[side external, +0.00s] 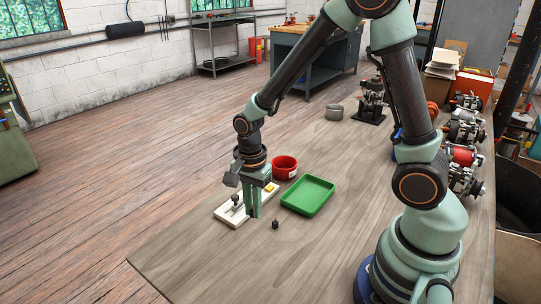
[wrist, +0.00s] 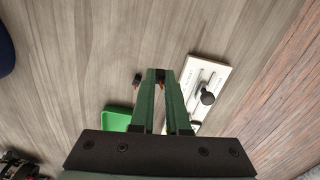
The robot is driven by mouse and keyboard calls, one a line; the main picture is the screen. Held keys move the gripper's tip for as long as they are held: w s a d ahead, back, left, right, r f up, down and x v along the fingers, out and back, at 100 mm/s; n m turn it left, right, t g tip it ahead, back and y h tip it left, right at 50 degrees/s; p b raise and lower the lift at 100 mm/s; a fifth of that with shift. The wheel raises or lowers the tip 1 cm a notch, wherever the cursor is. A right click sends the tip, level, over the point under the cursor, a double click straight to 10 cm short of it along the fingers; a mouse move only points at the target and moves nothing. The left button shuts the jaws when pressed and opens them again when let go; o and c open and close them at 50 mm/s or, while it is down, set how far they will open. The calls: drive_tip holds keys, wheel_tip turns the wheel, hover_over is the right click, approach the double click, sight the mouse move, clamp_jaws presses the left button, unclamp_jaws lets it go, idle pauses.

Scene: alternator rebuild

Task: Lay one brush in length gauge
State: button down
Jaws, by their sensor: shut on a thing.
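The length gauge (side external: 228,216) is a pale plate on the bench with a dark post and knob; it also shows in the wrist view (wrist: 218,71), right of my fingers. My gripper (side external: 254,214) points down beside the gauge's near long edge. In the wrist view my gripper (wrist: 160,80) is shut on a small dark brush (wrist: 160,73) with a coppery lead between the fingers. The held brush is hidden in the side view. A second small dark brush (side external: 276,224) stands on the bench, right of my gripper; it also shows in the wrist view (wrist: 137,79).
A green tray (side external: 325,198) lies right of the gauge, with a red cup (side external: 284,168) behind it. A yellow piece (side external: 270,187) is at the gauge's far end. Alternator parts (side external: 462,155) line the bench's right side. The near-left bench is clear.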

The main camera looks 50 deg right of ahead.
drive_tip(key=shift+m, duration=0.7)
drive_tip(key=w+d+r, duration=0.1)
drive_tip(key=w+d, duration=0.3)
drive_tip(key=w, duration=0.1)
drive_tip(key=w+d+r, duration=0.1)
drive_tip(key=w+d, duration=0.1)
drive_tip(key=shift+w+d+r, duration=0.3)
drive_tip(key=shift+w+d, duration=0.35)
drive_tip(key=shift+d, duration=0.05)
drive_tip(key=shift+f, duration=2.35)
drive_tip(key=shift+f, duration=0.3)
drive_tip(key=shift+f, duration=0.35)
drive_tip(key=shift+f, duration=0.3)
drive_tip(key=c, duration=0.8)
unclamp_jaws()
drive_tip(key=shift+c, duration=0.2)
drive_tip(key=shift+r, duration=0.1)
